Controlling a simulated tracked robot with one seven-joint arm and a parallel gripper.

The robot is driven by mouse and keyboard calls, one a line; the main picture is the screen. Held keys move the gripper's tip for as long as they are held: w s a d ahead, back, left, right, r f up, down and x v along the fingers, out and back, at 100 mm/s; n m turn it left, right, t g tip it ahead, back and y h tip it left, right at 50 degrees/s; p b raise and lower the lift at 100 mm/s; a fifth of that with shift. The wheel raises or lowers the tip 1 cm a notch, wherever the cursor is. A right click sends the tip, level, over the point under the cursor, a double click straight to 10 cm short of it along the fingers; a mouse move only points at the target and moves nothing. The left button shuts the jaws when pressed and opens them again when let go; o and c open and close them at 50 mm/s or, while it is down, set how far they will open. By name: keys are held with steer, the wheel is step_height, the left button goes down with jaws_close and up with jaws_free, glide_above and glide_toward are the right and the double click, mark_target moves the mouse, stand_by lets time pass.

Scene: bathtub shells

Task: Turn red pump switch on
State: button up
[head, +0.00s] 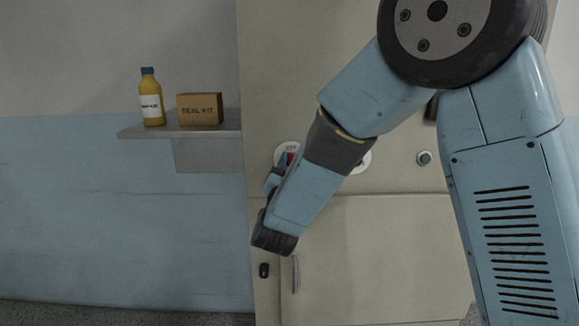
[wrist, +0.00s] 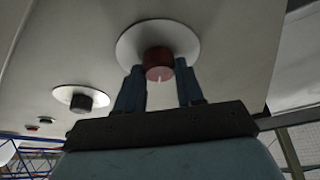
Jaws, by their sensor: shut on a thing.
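The red pump switch is a round red knob (wrist: 158,60) on a white disc (wrist: 130,45) in the wrist view. A pale mark on its face points down in that picture. In the head view a little of the red switch (head: 291,158) shows on its disc, under an "OFF" label, largely hidden by my arm. My gripper (wrist: 159,70) has a finger on each side of the knob and is shut on it. In the head view the blue fingers (head: 282,163) reach up to the disc.
A black knob (wrist: 81,102) on its own white disc is beside the red one. A green button (head: 424,158) is on the cabinet (head: 400,215) to the right. A shelf (head: 150,131) at the left holds a yellow bottle (head: 152,103) and a seal kit box (head: 200,109).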

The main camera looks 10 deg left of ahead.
steer(key=m+g+h, duration=0.1)
steer(key=m, duration=0.3)
steer(key=m+g+h, duration=0.1)
steer(key=m+h, duration=0.1)
steer(key=m, duration=0.2)
steer(key=m+g+h, duration=0.1)
steer(key=m, duration=0.3)
steer(key=shift+m+h, duration=0.3)
steer(key=shift+f, duration=0.15)
steer(key=o, duration=1)
steer(key=shift+r, duration=0.2)
steer(key=shift+o, duration=0.2)
steer(key=shift+s+a, duration=0.1)
steer(key=shift+s, duration=0.05)
steer(key=s+a+f, duration=0.1)
steer(key=s+a, duration=0.1)
steer(key=s, duration=1.1)
steer(key=shift+s, duration=0.2)
steer(key=shift+f, duration=0.1)
